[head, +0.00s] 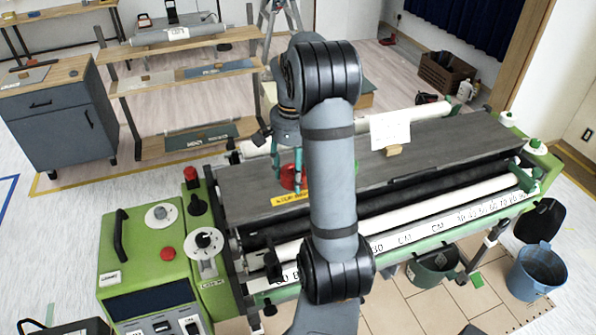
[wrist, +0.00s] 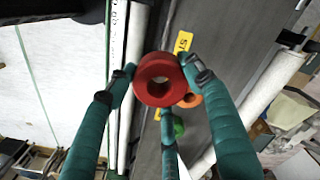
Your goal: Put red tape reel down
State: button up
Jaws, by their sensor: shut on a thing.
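My gripper (head: 296,168) is shut on the red tape reel (head: 287,179), over the near left part of the machine's dark grey top (head: 245,187). In the wrist view the red reel (wrist: 146,90) sits between the teal fingers of my gripper (wrist: 161,76), its hole facing the camera. It looks larger than an orange reel (wrist: 190,101) and a green reel (wrist: 178,126) behind it on the grey top. Whether the red reel touches the top cannot be told. In the head view my arm hides part of the top and the other reels.
A yellow label (head: 290,199) lies near the red reel. White rollers (head: 400,220) run along the machine's front. A white paper (head: 390,130) and a small wooden block (head: 394,150) are on the top, right of my arm. A green control box (head: 150,250) stands at left.

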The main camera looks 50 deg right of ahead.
jog(key=p, duration=0.4)
send_over(264, 193)
notch_tip(264, 193, down, 6)
jog(key=shift+f, duration=0.2)
notch_tip(264, 193, down, 4)
jog(key=shift+r+p, duration=0.15)
jog(key=shift+p, duration=0.5)
jog(key=shift+f, duration=0.2)
jog(key=shift+f+b, duration=0.25)
jog(key=shift+b, duration=0.05)
jog(key=o, duration=1.2)
jog(key=shift+r, duration=0.1)
jog(key=shift+o, duration=0.4)
jog(key=shift+r, duration=0.1)
